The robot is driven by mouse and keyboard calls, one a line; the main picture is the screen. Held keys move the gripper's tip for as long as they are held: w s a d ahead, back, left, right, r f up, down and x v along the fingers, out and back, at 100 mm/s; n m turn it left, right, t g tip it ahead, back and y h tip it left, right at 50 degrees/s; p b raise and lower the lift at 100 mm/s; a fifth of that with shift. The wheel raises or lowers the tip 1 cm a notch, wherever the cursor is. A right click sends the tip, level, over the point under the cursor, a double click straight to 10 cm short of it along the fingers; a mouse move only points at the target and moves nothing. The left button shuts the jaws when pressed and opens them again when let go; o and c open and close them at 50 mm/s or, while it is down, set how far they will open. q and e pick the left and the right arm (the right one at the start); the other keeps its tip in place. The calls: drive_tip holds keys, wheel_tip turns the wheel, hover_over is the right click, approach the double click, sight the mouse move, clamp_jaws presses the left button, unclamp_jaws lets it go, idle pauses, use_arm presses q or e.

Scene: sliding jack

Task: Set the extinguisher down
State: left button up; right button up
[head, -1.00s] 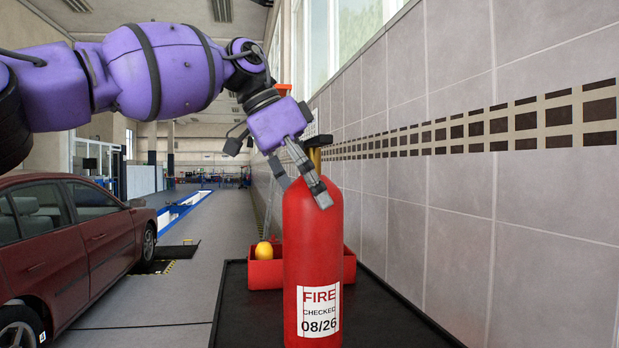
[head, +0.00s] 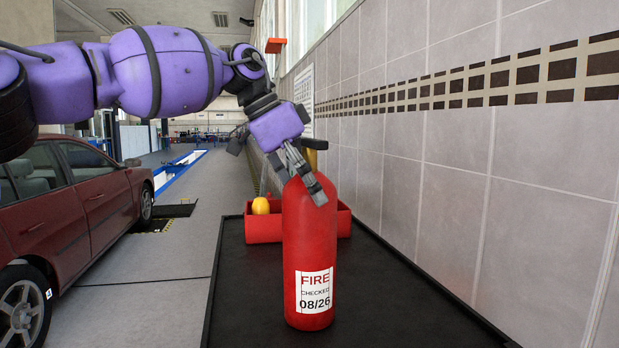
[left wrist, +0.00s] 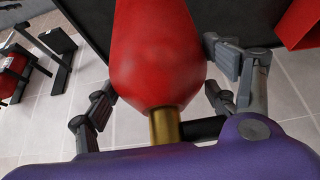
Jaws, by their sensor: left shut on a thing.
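The red fire extinguisher (head: 309,255), with a white "FIRE CHECKED 08/26" label, is upright over the black tabletop (head: 390,310). I cannot tell whether its base touches the surface. My left gripper (head: 303,182) is shut on the extinguisher near its top, coming in from above left. In the left wrist view, the extinguisher's red body (left wrist: 158,50) and brass neck (left wrist: 165,125) sit between the fingers. My right gripper is not in view.
A red open box (head: 262,230) with a yellow object (head: 260,206) stands behind the extinguisher, partly hidden by it. A tiled wall (head: 450,200) runs along the right side. A dark red car (head: 90,215) is at left. The tabletop in front and to the right is clear.

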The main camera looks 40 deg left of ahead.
use_arm(q)
drive_tip(key=shift+d+r, duration=0.2)
drive_tip(key=shift+r, duration=0.1)
drive_tip(key=o, duration=2.1)
drive_tip(key=shift+s+f, duration=0.15)
drive_tip(key=shift+f, duration=0.15)
drive_tip(key=shift+a, duration=0.1)
drive_tip(key=v, duration=1.2)
drive_tip(key=shift+r+p, duration=0.1)
drive_tip(key=shift+p, duration=0.3)
